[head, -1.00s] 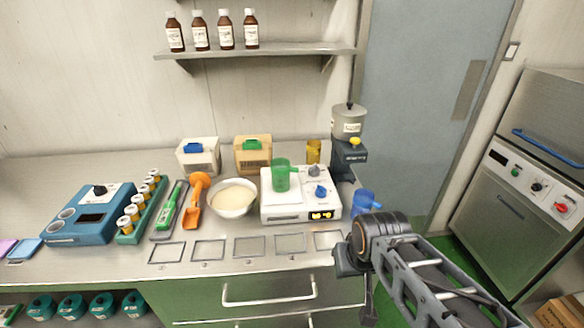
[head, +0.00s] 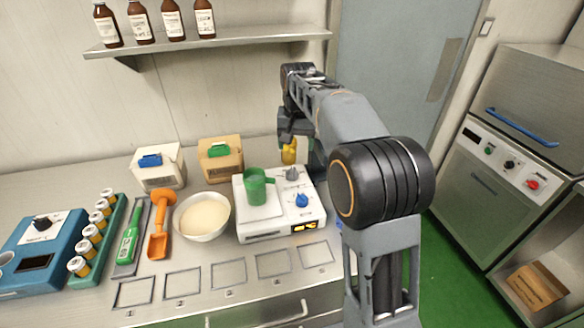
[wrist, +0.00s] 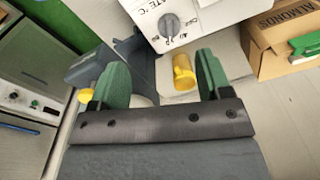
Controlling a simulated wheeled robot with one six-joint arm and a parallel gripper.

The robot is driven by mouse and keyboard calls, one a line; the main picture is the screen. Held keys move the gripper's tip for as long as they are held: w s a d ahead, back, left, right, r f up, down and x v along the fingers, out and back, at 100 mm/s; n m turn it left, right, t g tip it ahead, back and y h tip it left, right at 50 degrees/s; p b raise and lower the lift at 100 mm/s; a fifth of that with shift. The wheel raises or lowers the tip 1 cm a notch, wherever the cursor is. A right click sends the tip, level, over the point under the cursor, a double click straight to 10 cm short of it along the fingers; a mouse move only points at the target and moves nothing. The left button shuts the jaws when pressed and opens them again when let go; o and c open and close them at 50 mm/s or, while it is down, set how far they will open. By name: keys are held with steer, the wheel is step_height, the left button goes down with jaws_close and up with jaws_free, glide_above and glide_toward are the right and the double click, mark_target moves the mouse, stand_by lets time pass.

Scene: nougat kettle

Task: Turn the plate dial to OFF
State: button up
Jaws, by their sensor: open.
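The white hot plate (head: 262,232) stands on the bench with a green jug (head: 256,186) on its top. Its grey dial (head: 292,174) is at the back right and a blue dial (head: 302,200) is nearer the front, above a lit display. In the wrist view the grey dial (wrist: 168,22) sits by the lettering "ATE °C"; its exact setting is too small to read. My gripper (head: 291,138) is behind and above the plate, apart from the dial. In the wrist view its green fingers (wrist: 162,72) are spread, with nothing held.
A yellow cup (head: 289,154) stands just behind the plate, below my gripper; in the wrist view it shows between the fingers. A grey grinder (wrist: 92,68) stands close beside it. An almond box (head: 222,160) and a white bowl (head: 202,216) are to the left.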

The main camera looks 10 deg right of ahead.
steer(key=m, duration=0.1)
glide_above(292, 170)
steer(key=f, duration=0.1)
steer(key=shift+g, duration=0.4)
step_height(292, 170, down, 14)
steer(key=shift+r, duration=0.15)
steer(key=c, duration=0.9)
